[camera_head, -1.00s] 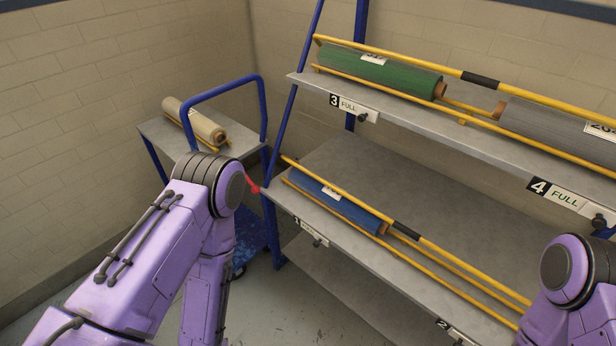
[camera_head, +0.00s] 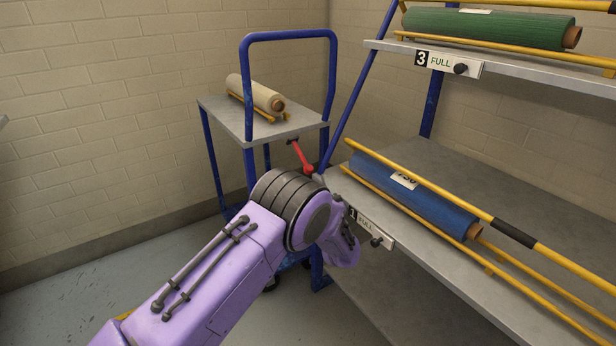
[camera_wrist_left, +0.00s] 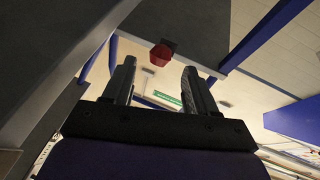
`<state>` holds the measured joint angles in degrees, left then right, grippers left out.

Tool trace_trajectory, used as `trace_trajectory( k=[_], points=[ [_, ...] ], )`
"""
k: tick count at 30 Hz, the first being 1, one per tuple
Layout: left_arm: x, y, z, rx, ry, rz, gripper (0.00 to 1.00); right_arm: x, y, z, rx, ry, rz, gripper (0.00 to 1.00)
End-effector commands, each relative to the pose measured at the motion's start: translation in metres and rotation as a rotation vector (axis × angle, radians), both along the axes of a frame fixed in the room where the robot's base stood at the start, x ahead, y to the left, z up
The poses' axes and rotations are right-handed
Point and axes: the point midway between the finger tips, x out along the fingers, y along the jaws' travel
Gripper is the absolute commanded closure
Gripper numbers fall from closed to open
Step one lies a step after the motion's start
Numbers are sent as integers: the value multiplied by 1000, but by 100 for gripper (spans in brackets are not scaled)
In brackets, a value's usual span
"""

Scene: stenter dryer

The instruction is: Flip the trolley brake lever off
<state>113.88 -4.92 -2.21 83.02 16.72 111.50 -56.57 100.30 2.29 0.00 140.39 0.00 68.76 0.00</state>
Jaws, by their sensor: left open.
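The blue-framed trolley (camera_head: 222,112) stands against the back wall with a grey top. Its red brake lever (camera_head: 302,157) hangs slanted from a dark pivot below the front right edge of the top. In the left wrist view the red lever end (camera_wrist_left: 160,54) shows near a dark mount under a grey panel, just beyond the fingertips and roughly between them. My left gripper (camera_wrist_left: 159,70) is open with nothing between its fingers. In the head view my left arm hides it. My right gripper is in neither current view.
A cream roll (camera_head: 254,93) lies on yellow rests on the trolley. The rack's lower shelf (camera_head: 430,180), close to my arm on the right, holds a blue roll (camera_head: 415,193). A green roll (camera_head: 490,27) lies on the upper shelf. Floor (camera_head: 90,285) at left is clear.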

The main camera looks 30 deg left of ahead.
Motion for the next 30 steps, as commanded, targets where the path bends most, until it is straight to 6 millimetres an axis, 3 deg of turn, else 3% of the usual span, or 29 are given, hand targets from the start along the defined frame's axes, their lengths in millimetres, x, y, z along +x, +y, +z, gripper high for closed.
trace_trajectory(
  k=[3,9,18,19,24,30],
  points=[
    [14,21,8,-2,-1,3,43,0,0,-7,0,0,0,57],
    [30,42,19,-2,3,0,43,0,0,-11,0,0,0,57],
    [34,46,22,0,3,-1,43,0,0,-11,0,0,0,57],
    [34,46,22,0,3,-1,46,0,0,-11,0,0,0,57],
    [33,46,22,0,4,-2,100,0,0,-11,1,1,0,57],
    [33,45,23,-5,5,-2,100,0,0,-9,1,1,0,57]
  ],
)
